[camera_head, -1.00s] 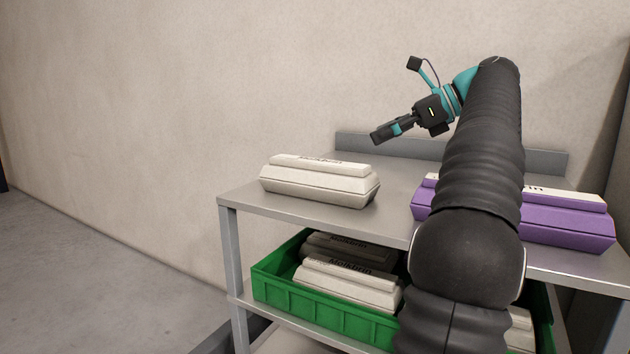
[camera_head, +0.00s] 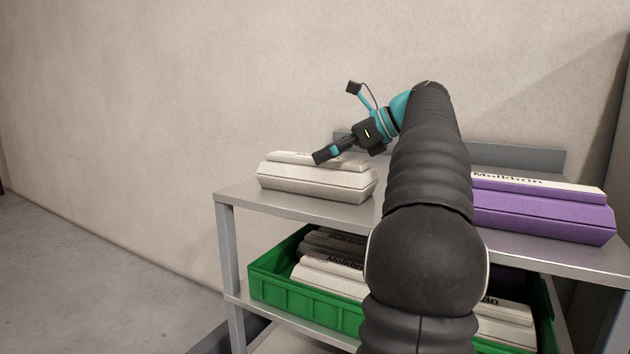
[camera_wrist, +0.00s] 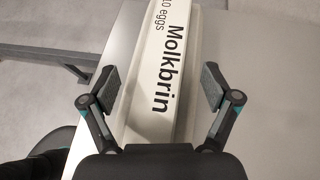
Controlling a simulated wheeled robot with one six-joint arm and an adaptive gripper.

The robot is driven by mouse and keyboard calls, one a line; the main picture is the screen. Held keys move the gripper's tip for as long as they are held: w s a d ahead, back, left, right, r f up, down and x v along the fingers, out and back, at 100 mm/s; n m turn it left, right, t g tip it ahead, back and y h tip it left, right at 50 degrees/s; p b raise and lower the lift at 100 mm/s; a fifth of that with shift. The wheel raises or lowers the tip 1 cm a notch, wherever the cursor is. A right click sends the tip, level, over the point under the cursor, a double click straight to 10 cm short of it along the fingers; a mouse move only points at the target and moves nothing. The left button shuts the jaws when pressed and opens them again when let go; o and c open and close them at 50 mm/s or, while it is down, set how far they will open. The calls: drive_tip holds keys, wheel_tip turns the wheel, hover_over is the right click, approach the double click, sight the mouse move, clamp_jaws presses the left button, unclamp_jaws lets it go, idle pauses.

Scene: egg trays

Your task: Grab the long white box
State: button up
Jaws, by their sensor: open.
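The long white box (camera_head: 315,180) lies on the left part of the grey top shelf. In the wrist view the white box (camera_wrist: 168,60) runs lengthwise between my fingers, with "Molkbrin" and "10 eggs" printed on its lid. My gripper (camera_head: 322,157) is over the box in the head view and overlaps the rear of its lid. In the wrist view my gripper (camera_wrist: 158,88) is open, with one finger on each side of the box. I cannot tell the exact height of the fingertips over it.
A purple egg box (camera_head: 545,213) with a white lid lies on the right of the grey shelf (camera_head: 245,195). Below, a green crate (camera_head: 305,301) holds several grey and white boxes. A raised back edge (camera_head: 520,157) runs along the shelf. The shelf's left front corner is clear.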

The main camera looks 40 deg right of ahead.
drive_tip(key=shift+w+a+f, duration=0.3)
drive_tip(key=shift+w, duration=0.1)
clamp_jaws()
drive_tip(key=shift+r, duration=0.15)
wheel_tip(320, 180, up, 6)
drive_tip(key=p, duration=0.2)
drive_tip(key=shift+f+p, duration=0.25)
drive_tip(key=shift+p, duration=0.05)
drive_tip(key=shift+r, duration=2.15)
